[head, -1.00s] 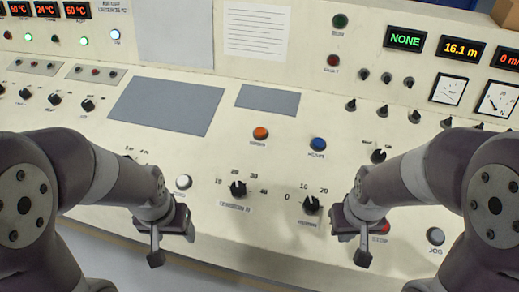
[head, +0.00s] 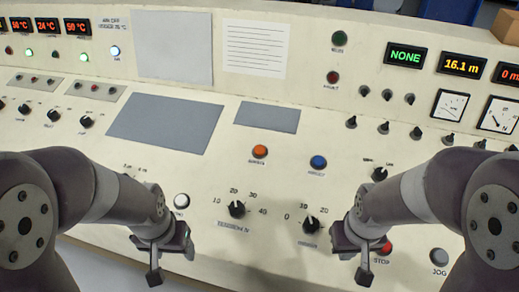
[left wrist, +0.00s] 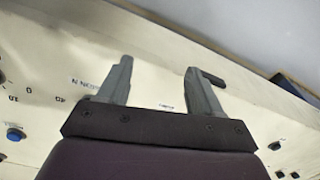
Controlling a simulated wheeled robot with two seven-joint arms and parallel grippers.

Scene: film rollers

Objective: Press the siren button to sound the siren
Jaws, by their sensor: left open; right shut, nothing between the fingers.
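An orange button (head: 260,151) sits on the sloping control panel (head: 285,185), right of centre, with a small label below it that is hard to read. A blue button (head: 318,162) is to its right. My left gripper (head: 155,277) hangs low at the panel's front edge, left of the orange button and apart from it. In the left wrist view its two fingers (left wrist: 160,75) stand apart with nothing between them. My right gripper (head: 363,275) is shut and empty at the front edge, right of and below the orange button. Neither gripper touches a button.
Black knobs (head: 237,209) lie between the grippers and the orange button. A white button (head: 181,201) is close to my left arm, and a red STOP button (head: 384,247) is partly behind my right arm. A grey JOG button (head: 439,256) is further right. Grey blank plates (head: 165,122) lie behind.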

